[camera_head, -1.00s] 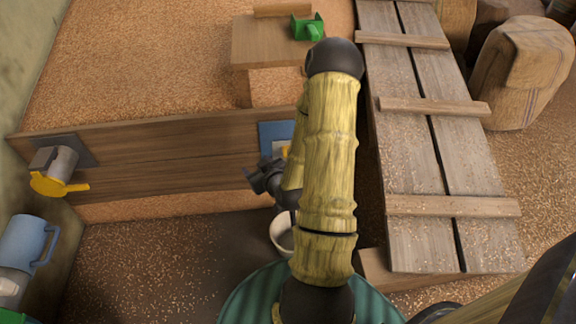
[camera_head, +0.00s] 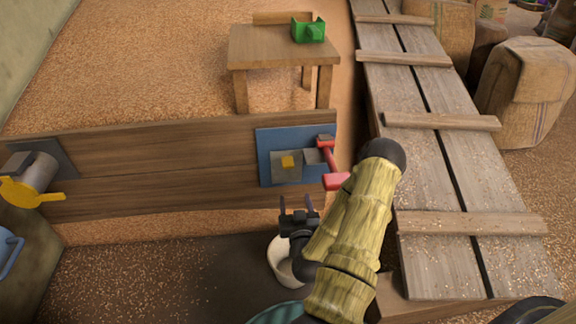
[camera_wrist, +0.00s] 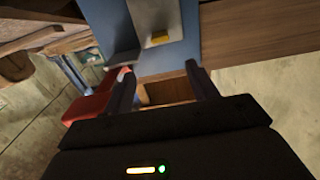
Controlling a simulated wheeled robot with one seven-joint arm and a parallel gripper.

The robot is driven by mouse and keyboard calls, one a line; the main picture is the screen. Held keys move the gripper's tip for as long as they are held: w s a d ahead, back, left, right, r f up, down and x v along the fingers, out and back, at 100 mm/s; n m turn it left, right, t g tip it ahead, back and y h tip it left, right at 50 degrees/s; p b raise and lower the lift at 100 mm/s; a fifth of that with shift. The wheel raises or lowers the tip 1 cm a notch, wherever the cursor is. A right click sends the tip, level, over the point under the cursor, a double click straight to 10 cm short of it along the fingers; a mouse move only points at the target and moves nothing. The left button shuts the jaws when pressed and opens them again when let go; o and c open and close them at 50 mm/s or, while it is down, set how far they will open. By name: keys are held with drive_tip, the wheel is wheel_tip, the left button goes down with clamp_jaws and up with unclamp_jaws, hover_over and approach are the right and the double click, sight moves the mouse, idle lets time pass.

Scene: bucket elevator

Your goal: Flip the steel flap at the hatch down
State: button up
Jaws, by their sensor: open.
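The hatch is a blue plate (camera_head: 264,150) on the right end of a wooden board wall. The grey steel flap (camera_head: 281,174) lies on it, with a yellow patch (camera_head: 287,161). A red lever (camera_head: 328,152) is at the plate's right side. My gripper (camera_head: 297,204) is open and empty, just below the blue plate, its fingers pointing toward it. In the wrist view the fingertips (camera_wrist: 158,72) are apart, with the steel flap (camera_wrist: 154,15) and blue plate (camera_wrist: 104,22) beyond them and the red lever (camera_wrist: 92,102) at left. I see no contact.
A wooden board wall (camera_head: 140,165) holds back grain. A yellow-handled spout (camera_head: 32,190) is at its left end. A small table (camera_head: 275,45) with a green object (camera_head: 308,31) stands behind. A pale bucket (camera_head: 283,265) is below my gripper. A plank ramp (camera_head: 450,180) and sacks (camera_head: 530,95) are at right.

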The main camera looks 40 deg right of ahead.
sight(288, 168)
drive_tip(key=b+x, duration=0.3)
drive_tip(key=x, duration=1.3)
drive_tip(key=shift+w+d+f+b, duration=0.15)
drive_tip(key=shift+w+b, duration=0.1)
drive_tip(key=shift+b, duration=0.15)
drive_tip(key=shift+w+d, duration=0.2)
drive_tip(key=shift+w, duration=0.25)
clamp_jaws()
drive_tip(key=shift+a, duration=0.1)
